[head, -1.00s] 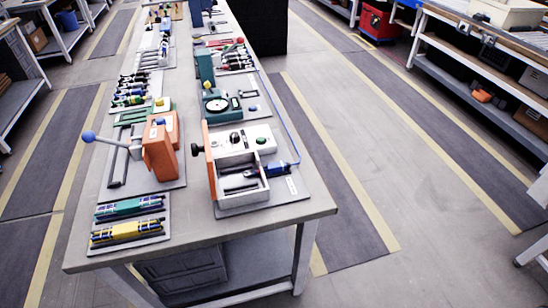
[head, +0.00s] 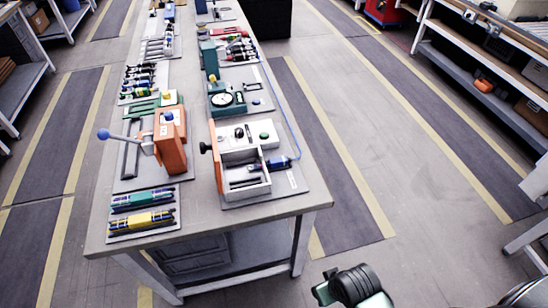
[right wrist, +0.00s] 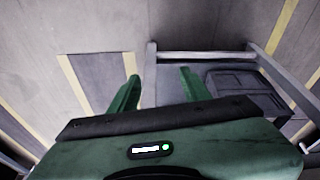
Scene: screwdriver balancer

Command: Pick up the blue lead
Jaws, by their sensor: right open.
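A thin blue lead (head: 281,110) runs along the right side of the workbench in the head view. It ends at a blue-handled tool (head: 279,163) lying at the white open-topped box (head: 246,187). My right arm shows at the bottom of the head view, low and right of the bench, away from the lead. In the right wrist view my right gripper (right wrist: 160,82) has its two green fingers apart with nothing between them. The lead is not visible there. My left gripper is not in view.
The bench (head: 215,219) carries an orange block with a blue-knobbed lever (head: 172,142), a dial gauge (head: 226,99) and trays of screwdrivers. A grey drawer unit (right wrist: 240,90) sits under it. Striped floor (head: 355,170) lies clear to the right; shelving stands beyond.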

